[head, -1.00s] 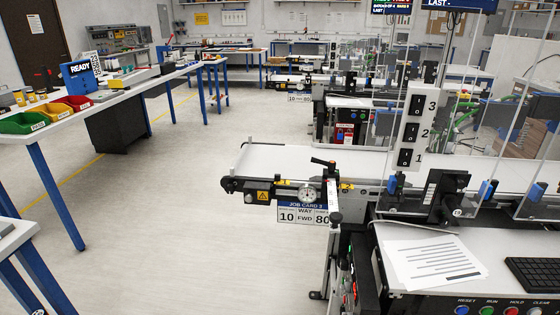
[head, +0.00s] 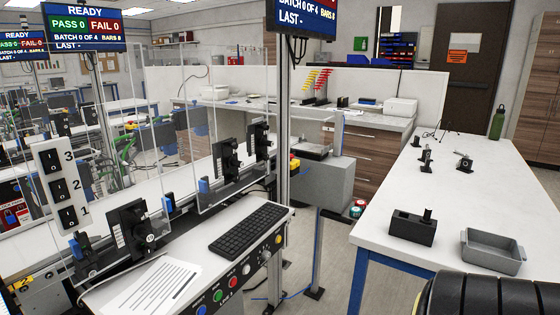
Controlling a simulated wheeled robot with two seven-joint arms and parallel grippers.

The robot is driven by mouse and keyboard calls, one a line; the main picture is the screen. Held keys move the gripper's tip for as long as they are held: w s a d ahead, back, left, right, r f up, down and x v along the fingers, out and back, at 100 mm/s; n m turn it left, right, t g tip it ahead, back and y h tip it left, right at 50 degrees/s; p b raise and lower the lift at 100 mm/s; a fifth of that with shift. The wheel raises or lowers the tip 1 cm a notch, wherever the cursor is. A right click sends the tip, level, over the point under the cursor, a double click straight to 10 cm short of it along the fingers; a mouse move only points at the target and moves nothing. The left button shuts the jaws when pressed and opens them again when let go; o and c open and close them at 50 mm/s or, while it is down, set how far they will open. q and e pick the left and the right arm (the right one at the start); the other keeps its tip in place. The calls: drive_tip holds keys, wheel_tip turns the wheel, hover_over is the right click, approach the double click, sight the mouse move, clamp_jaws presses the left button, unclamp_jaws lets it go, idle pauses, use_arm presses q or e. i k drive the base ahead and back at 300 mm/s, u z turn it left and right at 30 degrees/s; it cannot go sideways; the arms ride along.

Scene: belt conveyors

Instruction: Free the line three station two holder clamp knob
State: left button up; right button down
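Several black holders stand along the near belt conveyor behind clear guards. The nearest holder (head: 128,228) has a round knob (head: 150,238) with a small pale label on its face. A second holder (head: 228,160) stands farther along, and a third holder (head: 262,139) is beyond it near the upright post. Their clamp knobs are too small to read, and I cannot tell whether any is tight or loose. No marking I can read shows which line or station each holder belongs to. Neither of my grippers is in view.
A switch box (head: 60,186) marked 1 to 3 stands at left. A keyboard (head: 249,231), a printed sheet (head: 150,288) and coloured buttons (head: 217,295) are on the front console.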

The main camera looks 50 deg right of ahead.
sight(236, 178)
drive_tip(key=z, duration=0.25)
drive_tip(key=k, duration=0.1)
drive_tip(key=z, duration=1.1)
